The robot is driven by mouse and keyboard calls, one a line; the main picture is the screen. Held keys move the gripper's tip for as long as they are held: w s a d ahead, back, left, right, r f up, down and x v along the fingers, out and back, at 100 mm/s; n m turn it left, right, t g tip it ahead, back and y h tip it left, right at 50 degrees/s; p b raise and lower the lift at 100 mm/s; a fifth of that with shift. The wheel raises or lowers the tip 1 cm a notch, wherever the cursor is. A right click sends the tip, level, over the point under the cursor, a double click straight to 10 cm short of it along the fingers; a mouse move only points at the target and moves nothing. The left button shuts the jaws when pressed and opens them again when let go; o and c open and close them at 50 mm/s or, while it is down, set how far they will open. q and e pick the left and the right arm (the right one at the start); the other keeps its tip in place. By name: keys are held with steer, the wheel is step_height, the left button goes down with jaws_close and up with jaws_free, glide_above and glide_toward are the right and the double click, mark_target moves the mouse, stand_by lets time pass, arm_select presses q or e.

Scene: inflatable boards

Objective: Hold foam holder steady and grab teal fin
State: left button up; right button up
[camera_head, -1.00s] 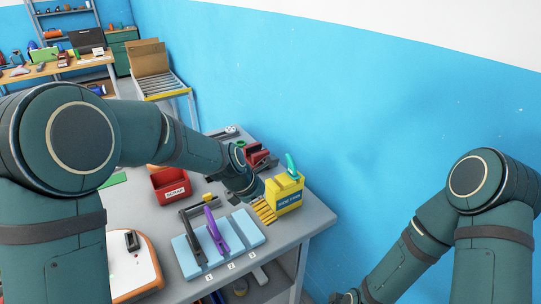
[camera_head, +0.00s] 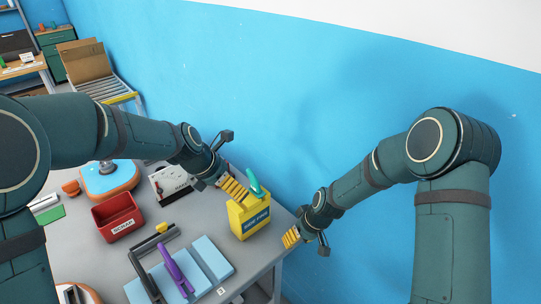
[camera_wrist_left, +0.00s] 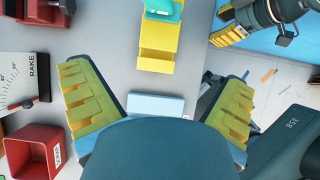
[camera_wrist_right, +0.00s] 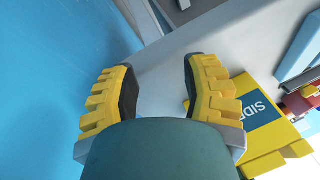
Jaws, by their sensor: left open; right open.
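The yellow holder (camera_head: 248,221), with a blue label, stands upright near the table's back right edge. The teal fin (camera_head: 254,183) sticks up from its top. The holder shows ahead in the left wrist view (camera_wrist_left: 156,50) and at the right in the right wrist view (camera_wrist_right: 267,145). My left gripper (camera_head: 232,188) is open and empty, close to the holder's upper left side. My right gripper (camera_head: 291,238) is open and empty, to the holder's right by the table edge. The fin is not clearly seen in the right wrist view.
A red scrap bin (camera_head: 118,216) and a RAKE gauge (camera_head: 172,183) stand to the left. A blue wall (camera_head: 330,100) rises behind.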

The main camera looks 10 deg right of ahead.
mark_target(248, 198)
arm_select(q)
steer(key=shift+f, duration=0.15)
steer(key=shift+w+d+f, duration=0.15)
steer(key=shift+d+f, duration=0.05)
steer(key=shift+f, duration=0.05)
steer(key=x, duration=1.3)
arm_select(e)
steer(key=w+a+r+n, duration=0.2)
steer(key=w+r+n, duration=0.1)
steer(key=r, duration=0.5)
steer(key=w+a+r+n+y, duration=0.1)
steer(key=w+r+n, duration=0.3)
steer(key=r, duration=0.4)
steer(key=w+a+r+n+y, duration=0.1)
steer(key=w+a+r+n, duration=0.2)
steer(key=r+n, duration=0.2)
step_height(248, 198, up, 3)
steer(key=shift+w+a+r+g, duration=0.15)
steer(key=shift+a+g, duration=0.15)
arm_select(q)
steer(key=shift+r, duration=0.1)
steer(key=c, duration=1.2)
steer(key=shift+c, duration=0.2)
